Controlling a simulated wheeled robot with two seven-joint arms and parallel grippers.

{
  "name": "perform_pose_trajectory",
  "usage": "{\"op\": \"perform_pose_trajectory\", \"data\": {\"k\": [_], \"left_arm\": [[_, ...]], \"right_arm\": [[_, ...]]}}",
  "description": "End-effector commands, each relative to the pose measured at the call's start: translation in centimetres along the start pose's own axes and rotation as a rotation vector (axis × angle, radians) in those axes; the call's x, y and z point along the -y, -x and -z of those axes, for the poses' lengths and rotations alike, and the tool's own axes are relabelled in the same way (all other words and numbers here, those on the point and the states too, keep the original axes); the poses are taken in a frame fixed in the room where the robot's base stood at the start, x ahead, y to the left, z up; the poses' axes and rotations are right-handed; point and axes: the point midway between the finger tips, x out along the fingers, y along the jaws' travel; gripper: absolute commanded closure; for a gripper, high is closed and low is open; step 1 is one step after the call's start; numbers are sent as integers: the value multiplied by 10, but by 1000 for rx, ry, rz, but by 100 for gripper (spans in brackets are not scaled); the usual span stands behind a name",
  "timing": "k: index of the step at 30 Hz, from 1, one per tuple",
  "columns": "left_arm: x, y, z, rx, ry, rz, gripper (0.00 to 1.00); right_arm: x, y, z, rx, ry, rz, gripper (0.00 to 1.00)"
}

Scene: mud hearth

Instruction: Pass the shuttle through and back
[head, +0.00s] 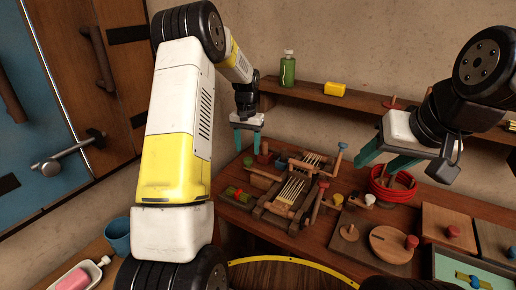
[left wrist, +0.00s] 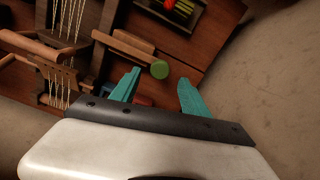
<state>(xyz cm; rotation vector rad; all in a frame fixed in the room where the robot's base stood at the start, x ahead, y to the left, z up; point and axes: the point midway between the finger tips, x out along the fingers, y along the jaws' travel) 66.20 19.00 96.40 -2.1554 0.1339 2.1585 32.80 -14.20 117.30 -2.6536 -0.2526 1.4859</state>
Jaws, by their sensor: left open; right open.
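A small wooden loom (head: 290,190) with pale warp threads stands on the table; part of it shows at the left of the left wrist view (left wrist: 65,60). My left gripper (head: 247,142) is open and empty, above the loom's far left side. In the left wrist view its teal fingers (left wrist: 155,92) are apart, near a wooden bar with a round green end (left wrist: 159,70). My right gripper (head: 384,158) is open and empty, right of the loom and above the red coiled bowl. I cannot tell which piece is the shuttle; a small tray (head: 225,198) left of the loom holds red and green items.
A red bowl (head: 392,190) and a round wooden board (head: 391,243) stand right of the loom. A blue cup (head: 118,236) stands at lower left.

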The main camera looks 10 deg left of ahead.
Motion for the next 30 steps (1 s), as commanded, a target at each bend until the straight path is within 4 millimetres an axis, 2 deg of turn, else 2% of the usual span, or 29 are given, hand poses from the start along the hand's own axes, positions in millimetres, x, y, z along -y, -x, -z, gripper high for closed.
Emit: {"op": "perform_pose_trajectory", "data": {"k": [3,9,19,27,30], "left_arm": [[0,-20,0,2,0,-1,46],[0,-41,0,1,0,-1,46],[0,-44,0,-1,1,-1,46],[0,-44,0,-1,0,0,99],[0,-44,0,-1,0,0,100]], "right_arm": [[0,0,0,0,0,0,48],[0,0,0,0,0,0,48],[0,0,0,0,0,0,48],[0,0,0,0,0,0,48],[0,0,0,0,0,0,48]]}}
